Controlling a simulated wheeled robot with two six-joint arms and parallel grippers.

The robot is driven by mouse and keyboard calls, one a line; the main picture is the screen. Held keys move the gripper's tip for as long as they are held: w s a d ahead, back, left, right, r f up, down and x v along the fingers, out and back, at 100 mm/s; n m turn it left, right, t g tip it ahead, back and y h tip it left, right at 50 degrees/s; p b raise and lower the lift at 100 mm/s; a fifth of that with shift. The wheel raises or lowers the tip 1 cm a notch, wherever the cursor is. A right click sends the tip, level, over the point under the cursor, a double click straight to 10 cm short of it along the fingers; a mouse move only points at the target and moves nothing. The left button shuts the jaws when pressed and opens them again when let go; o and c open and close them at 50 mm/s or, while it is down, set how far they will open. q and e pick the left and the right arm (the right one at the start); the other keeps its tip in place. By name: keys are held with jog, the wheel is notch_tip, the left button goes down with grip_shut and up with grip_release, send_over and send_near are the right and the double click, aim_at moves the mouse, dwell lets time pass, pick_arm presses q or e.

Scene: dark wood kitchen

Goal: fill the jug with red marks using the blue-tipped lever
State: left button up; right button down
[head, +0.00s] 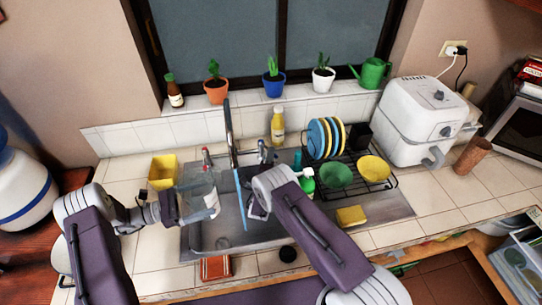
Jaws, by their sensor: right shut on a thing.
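The clear jug with red marks (199,190) is at the left side of the sink, in front of the tap (229,130). My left gripper (171,207) is at the jug's left side and looks shut on it; its fingertips are partly hidden. A thin blue stream of water (241,205) falls from the tap, to the right of the jug in the picture. The blue-tipped lever (262,146) stands right of the tap, and the red-tipped lever (206,154) stands left of it. My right gripper (258,201) is shut in front of the blue-tipped lever; its wrist hides the contact.
A yellow container (162,171) stands left of the sink. A dish rack with plates (325,138) and bowls (337,175), a green bottle (306,182) and a yellow sponge (351,215) are on the right. A yellow bottle (278,126) stands behind. The right counter front is clear.

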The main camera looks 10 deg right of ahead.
jog(key=shift+d+n+y, duration=0.3)
jog(key=shift+d+y, duration=0.05)
jog(key=shift+y, duration=0.15)
jog(key=shift+w+d+f+n+t+y, duration=0.15)
jog(key=shift+d+n+t+y, duration=0.1)
jog(key=shift+n+y, duration=0.25)
jog(key=shift+w+d+r+n+t+y, duration=0.1)
jog(key=shift+w+d+n+t+y, duration=0.15)
jog(key=shift+y, duration=0.45)
jog(key=shift+s, duration=0.1)
jog(key=shift+a, duration=0.1)
jog(key=c, duration=1.4)
grip_release()
jog(key=shift+o, duration=0.2)
